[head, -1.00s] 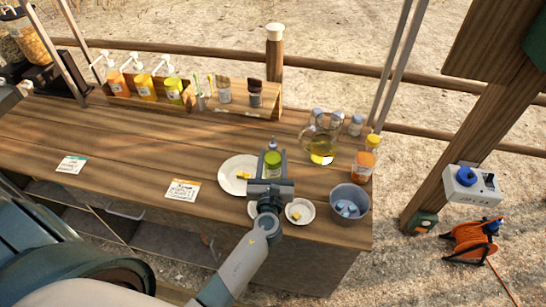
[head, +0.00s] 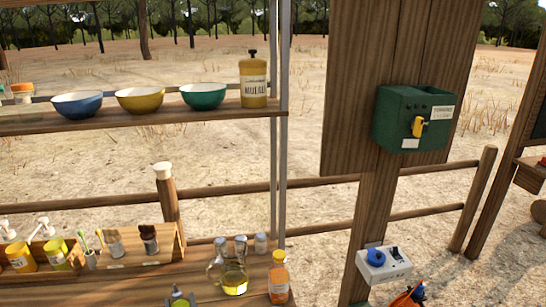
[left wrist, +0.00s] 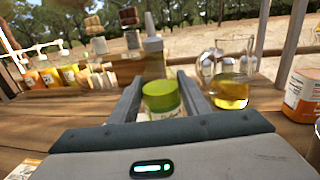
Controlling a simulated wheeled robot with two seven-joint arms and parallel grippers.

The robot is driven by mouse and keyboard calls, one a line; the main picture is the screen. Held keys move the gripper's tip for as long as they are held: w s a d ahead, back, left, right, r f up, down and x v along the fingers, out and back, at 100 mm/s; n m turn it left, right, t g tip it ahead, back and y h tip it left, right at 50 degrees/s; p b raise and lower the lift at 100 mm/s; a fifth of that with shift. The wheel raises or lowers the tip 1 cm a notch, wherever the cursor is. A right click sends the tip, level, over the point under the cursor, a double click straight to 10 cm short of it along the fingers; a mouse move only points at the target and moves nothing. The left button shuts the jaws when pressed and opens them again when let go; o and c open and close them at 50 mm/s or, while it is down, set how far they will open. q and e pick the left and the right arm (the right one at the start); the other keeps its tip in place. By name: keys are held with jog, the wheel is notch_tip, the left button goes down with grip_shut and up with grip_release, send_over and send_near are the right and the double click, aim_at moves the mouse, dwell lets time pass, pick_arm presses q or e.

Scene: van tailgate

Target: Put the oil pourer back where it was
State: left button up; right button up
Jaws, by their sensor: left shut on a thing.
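The oil pourer appears to be the lime-green container with a slim grey spout (left wrist: 161,96) between my left gripper's fingers (left wrist: 160,88) in the left wrist view. My left gripper is shut on it, and it looks about upright. In the head view, only the top of the pourer (head: 180,299) shows at the bottom edge; the gripper there is mostly cut off. Its lower part is hidden by the gripper in the wrist view, so I cannot tell whether it touches the table. My right gripper is not in view.
A glass jug of yellow oil (head: 234,283) and an orange bottle (head: 278,281) stand right of the pourer. A wooden rack (head: 168,246) with brushes is behind. Above, a shelf (head: 150,119) holds bowls and a yellow bottle (head: 254,82). Metal posts (head: 279,170) rise at the right.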

pick_arm(q)
jog(key=s+d+r+m+h+b, duration=0.2)
jog(key=s+d+h+b, duration=0.1)
jog(key=s+b, duration=0.2)
jog(key=s+d+r+m+t+h+b, duration=0.1)
jog(key=s+d+r+m+h+b, duration=0.1)
jog(key=s, duration=0.7)
jog(key=shift+s+d+h+b, duration=0.3)
jog(key=shift+d+h+b, duration=0.7)
jog(key=shift+b, duration=0.85)
